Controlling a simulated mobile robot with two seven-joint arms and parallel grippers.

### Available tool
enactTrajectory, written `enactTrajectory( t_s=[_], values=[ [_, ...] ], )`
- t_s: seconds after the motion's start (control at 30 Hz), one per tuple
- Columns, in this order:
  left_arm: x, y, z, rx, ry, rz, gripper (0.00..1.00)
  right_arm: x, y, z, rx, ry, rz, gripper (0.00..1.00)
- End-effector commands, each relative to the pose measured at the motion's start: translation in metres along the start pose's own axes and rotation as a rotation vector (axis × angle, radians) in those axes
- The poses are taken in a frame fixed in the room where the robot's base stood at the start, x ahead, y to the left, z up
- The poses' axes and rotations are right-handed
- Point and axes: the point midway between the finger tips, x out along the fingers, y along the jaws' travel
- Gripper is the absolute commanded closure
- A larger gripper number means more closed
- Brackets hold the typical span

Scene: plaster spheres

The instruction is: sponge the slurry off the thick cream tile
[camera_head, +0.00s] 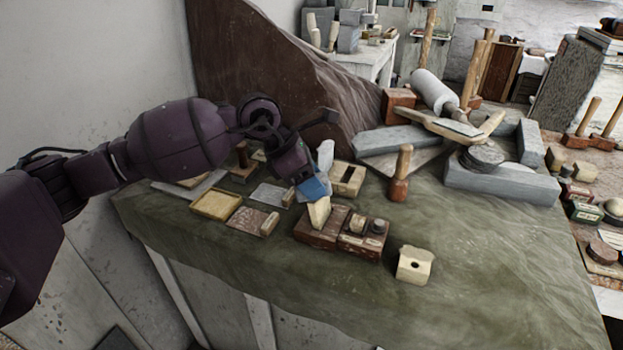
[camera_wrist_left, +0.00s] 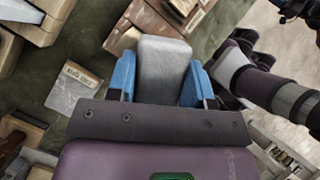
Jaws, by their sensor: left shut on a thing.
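My left gripper (camera_head: 316,188), with blue fingertips, points down over the bench at a red-brown wooden box. In the left wrist view its fingers (camera_wrist_left: 163,85) are shut on a pale block (camera_wrist_left: 163,65), which looks grey there. A cream piece (camera_head: 319,212) shows directly below the fingertips in the head view and appears to be this held block. A yellowish cream slab with a rim (camera_head: 215,204) lies left of the gripper, with no contact. I cannot tell for certain that it is the thick cream tile, and slurry is not clearly visible on it. My right gripper is not in view.
The red-brown box (camera_head: 316,236) holds small items. A wooden mallet (camera_head: 400,176) and grey stone slabs (camera_head: 500,183) stand behind. The front right cloth is clear.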

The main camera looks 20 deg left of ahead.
Motion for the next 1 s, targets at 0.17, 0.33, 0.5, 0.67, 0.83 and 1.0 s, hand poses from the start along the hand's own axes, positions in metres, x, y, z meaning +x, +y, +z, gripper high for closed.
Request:
enactTrajectory(
  t_s=[0.17,0.33,0.5,0.67,0.83,1.0],
  values=[
    [0.003,0.000,-0.001,0.000,0.000,-0.001,0.72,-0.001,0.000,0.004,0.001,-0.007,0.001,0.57],
    [0.006,0.000,-0.003,0.000,0.000,-0.001,0.72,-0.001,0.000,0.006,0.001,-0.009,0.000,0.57],
    [0.007,0.000,-0.003,0.000,0.000,0.000,0.72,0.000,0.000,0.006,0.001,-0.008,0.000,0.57],
    [0.008,0.000,0.002,0.000,-0.001,0.000,0.72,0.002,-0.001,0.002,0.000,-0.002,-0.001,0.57],
    [0.010,0.000,0.008,0.000,0.000,-0.001,0.72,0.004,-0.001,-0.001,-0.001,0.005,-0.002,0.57],
    [0.013,0.000,0.012,0.001,-0.001,-0.001,0.72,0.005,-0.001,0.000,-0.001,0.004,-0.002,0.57]
  ],
)
